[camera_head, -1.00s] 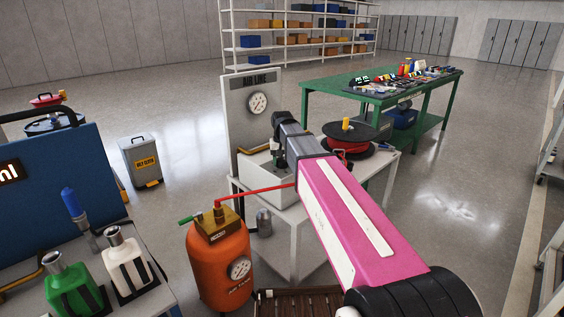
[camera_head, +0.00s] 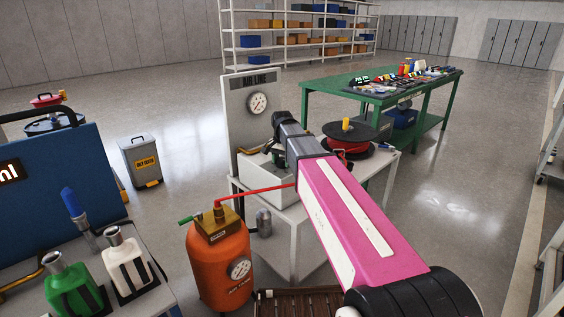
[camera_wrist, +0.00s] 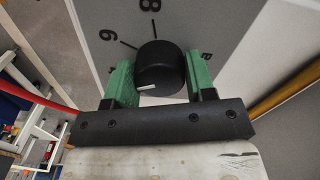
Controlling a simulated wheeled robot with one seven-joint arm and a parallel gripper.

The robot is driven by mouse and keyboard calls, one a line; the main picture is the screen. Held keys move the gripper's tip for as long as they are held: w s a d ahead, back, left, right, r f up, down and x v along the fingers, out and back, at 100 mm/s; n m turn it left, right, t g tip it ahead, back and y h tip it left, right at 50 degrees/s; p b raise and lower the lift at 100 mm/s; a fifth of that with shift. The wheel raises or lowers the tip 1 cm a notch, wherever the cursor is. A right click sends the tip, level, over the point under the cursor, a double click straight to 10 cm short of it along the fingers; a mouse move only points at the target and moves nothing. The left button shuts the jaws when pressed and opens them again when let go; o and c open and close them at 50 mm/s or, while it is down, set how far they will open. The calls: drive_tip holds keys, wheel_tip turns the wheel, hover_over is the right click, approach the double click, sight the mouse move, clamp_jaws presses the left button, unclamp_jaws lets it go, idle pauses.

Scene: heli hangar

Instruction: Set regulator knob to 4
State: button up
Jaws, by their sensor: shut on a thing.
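The black regulator knob (camera_wrist: 160,66) shows in the wrist view on a pale panel with printed marks around it. An 8 is above it in the picture and a 6 is to its upper left. A short white mark shows on the knob's lower left edge. My gripper (camera_wrist: 160,80) has its green fingers on both sides of the knob and is shut on it. In the head view, the air line panel (camera_head: 238,110) with a round gauge (camera_head: 257,103) stands behind my gripper (camera_head: 270,148). The knob is hidden there by my arm.
An orange air tank (camera_head: 218,265) with a red hose (camera_head: 255,191) stands in front of the white table (camera_head: 295,240). A red cable reel (camera_head: 350,135) sits at the table's right. A green bench (camera_head: 350,83) is behind. Bottles (camera_head: 128,265) stand at left.

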sight(282, 160)
idle(0.4)
drive_tip(key=o, duration=0.9)
drive_tip(key=shift+r, duration=0.1)
wheel_tip(282, 160, up, 11)
drive_tip(key=shift+f, duration=0.2)
